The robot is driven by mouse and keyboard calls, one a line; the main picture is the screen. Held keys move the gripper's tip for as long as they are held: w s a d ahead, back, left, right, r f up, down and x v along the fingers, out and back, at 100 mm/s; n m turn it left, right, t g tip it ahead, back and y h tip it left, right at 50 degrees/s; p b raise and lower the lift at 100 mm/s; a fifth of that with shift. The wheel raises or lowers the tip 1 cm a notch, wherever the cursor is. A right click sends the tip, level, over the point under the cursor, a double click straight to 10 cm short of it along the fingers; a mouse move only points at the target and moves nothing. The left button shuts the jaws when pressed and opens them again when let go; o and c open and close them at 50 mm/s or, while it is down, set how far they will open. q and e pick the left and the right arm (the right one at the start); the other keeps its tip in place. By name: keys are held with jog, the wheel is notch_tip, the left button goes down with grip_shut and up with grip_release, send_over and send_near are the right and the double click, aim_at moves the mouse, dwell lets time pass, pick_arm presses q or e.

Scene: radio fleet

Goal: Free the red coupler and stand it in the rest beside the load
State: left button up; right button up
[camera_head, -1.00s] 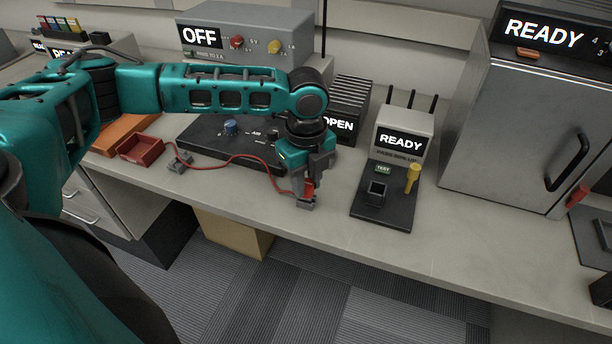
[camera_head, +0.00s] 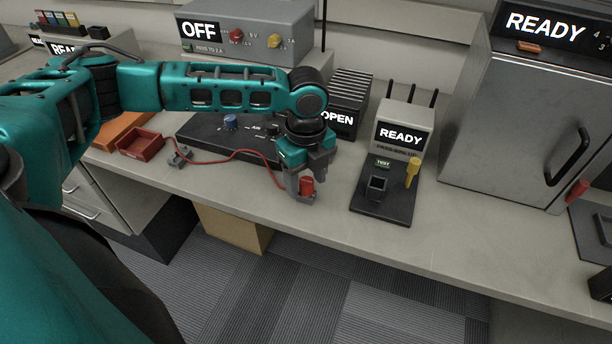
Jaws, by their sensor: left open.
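The red coupler (camera_head: 307,187) stands upright in a small grey rest (camera_head: 306,198) near the counter's front edge. A red cable (camera_head: 238,156) runs from it leftward to a small grey block (camera_head: 179,160). My left gripper (camera_head: 306,179) is open above and around the coupler, with one finger on each side; I cannot tell whether either touches it. The load, a black finned box (camera_head: 350,92) reading OPEN, stands behind and to the right, partly hidden by my arm. My right gripper is not in view.
A black tester base (camera_head: 397,207) with a READY display (camera_head: 401,136) and a yellow knob stands to the right. A black panel (camera_head: 200,132), a red tray (camera_head: 140,145) and a grey supply (camera_head: 249,30) reading OFF are to the left.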

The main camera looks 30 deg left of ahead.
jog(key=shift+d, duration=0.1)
pick_arm(q)
notch_tip(320, 180, up, 13)
jog(key=p, duration=0.2)
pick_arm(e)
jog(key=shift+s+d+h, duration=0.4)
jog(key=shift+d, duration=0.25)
pick_arm(q)
jog(key=shift+d+f, duration=0.15)
